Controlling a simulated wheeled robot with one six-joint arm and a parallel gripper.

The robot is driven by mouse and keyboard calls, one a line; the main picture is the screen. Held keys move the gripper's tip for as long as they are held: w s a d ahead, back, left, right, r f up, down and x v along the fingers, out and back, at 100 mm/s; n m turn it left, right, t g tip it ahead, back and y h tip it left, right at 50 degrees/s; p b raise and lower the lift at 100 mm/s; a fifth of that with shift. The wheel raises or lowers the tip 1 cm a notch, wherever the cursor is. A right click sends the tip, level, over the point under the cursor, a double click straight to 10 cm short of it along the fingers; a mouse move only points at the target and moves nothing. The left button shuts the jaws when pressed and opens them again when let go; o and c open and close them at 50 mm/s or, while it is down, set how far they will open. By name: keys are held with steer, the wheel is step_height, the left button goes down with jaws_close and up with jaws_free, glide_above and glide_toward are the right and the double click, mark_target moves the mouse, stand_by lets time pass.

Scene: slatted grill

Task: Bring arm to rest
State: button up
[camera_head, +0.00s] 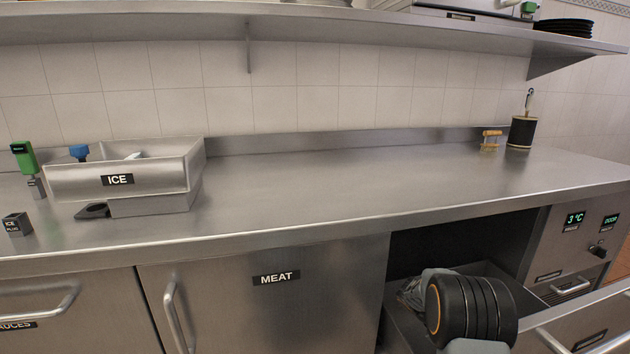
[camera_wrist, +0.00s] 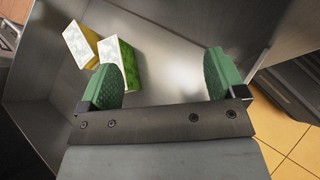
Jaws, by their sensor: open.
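My gripper (camera_wrist: 163,80) shows in the wrist view with its two green ribbed fingertips wide apart and nothing between them. It points into a grey metal compartment (camera_wrist: 165,35). In the head view my arm is folded low at the right, over an open drawer (camera_head: 553,292) beneath the counter. My gripper's fingertips cannot be made out there.
A yellow block (camera_wrist: 80,45) and a green block (camera_wrist: 118,62), both with pale tops, lie left of my fingers. The steel counter (camera_head: 330,185) is mostly clear. An ICE bin (camera_head: 120,180) stands at left, a black pot (camera_head: 521,132) at right. A shelf (camera_head: 300,28) runs above.

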steer(key=s+a+r+m+t+y+p, duration=0.3)
steer(key=s+a+r+p, duration=0.2)
steer(key=r, duration=0.9)
steer(key=s+a+r+m+t+y+p, duration=0.3)
steer(key=s+a+r+p, duration=0.2)
steer(key=a+r+p, duration=0.4)
steer(key=s+a+r+m+t+y+p, duration=0.3)
steer(key=s+a+r+p, duration=0.3)
steer(key=r+p, duration=0.7)
step_height(320, 180, up, 6)
steer(key=shift+a+r+m+y, duration=0.2)
steer(key=shift+a+m+y, duration=0.1)
steer(key=shift+a, duration=0.4)
